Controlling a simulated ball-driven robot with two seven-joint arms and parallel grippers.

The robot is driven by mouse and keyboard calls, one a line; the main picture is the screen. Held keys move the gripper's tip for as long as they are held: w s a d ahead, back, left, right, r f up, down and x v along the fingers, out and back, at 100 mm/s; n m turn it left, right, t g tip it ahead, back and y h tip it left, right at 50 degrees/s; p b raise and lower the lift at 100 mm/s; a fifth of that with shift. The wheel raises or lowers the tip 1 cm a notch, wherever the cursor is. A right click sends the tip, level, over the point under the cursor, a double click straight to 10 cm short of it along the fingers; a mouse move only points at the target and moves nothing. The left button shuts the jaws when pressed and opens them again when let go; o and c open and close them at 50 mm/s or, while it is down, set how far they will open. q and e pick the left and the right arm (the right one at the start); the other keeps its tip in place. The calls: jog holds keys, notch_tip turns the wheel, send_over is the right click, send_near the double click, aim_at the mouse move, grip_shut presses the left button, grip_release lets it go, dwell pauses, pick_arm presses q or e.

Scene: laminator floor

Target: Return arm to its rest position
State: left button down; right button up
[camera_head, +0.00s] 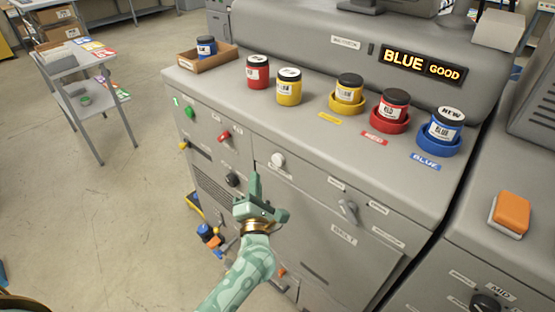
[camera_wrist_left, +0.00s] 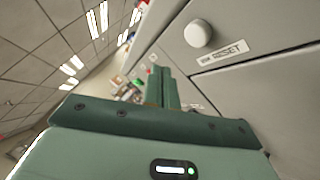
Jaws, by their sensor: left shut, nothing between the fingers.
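My left gripper (camera_head: 255,178) is shut and empty, in front of the grey machine's front panel (camera_head: 310,215). Its green fingers (camera_wrist_left: 168,88) lie together in the left wrist view. A white round knob (camera_head: 278,160) is on the panel just up and right of the fingertips. The knob also shows in the left wrist view (camera_wrist_left: 198,33), above a label reading RESET, apart from the fingers. My left arm (camera_head: 240,275) reaches in from the bottom of the head view. My right gripper is not in view.
Yellow (camera_head: 349,88), red (camera_head: 394,104) and blue (camera_head: 446,125) jars stand in matching holders on the machine's top. Loose red (camera_head: 257,72) and yellow (camera_head: 289,87) jars stand left. A lit sign (camera_head: 423,66) reads BLUE GOOD. Open floor (camera_head: 120,220) lies left, beside a grey cart (camera_head: 75,68).

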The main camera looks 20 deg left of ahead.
pick_arm(q)
jog(key=s+d+f+m+g+h, duration=0.1)
jog(key=d+f+m+h, duration=0.3)
jog(key=f+m, duration=0.35)
jog(key=d+f+m+g+h, duration=0.1)
jog(key=d+f+m+h, duration=0.2)
jog(key=f+m+h, duration=0.45)
jog(key=s+d+f+m+g, duration=0.1)
jog(key=s+f+m+g, duration=0.1)
jog(key=s+f+m, duration=0.3)
jog(key=s+f+m+g, duration=0.2)
jog(key=s+f+m, duration=0.15)
jog(key=f, duration=0.35)
jog(key=s+a+f+m+g+y, duration=0.15)
jog(key=s+f+m+g, duration=0.55)
jog(key=s+f, duration=0.85)
jog(key=s+a+f+m+g, duration=0.1)
jog(key=s+a+g, duration=0.1)
jog(key=s, duration=1)
jog(key=s+a+f+m+g+y, duration=0.1)
jog(key=s+a, duration=0.3)
jog(key=s, duration=0.8)
jog(key=shift+s+a+f+m+g, duration=0.3)
jog(key=shift+f+g, duration=0.2)
jog(key=shift+g, duration=0.4)
jog(key=shift+w, duration=0.1)
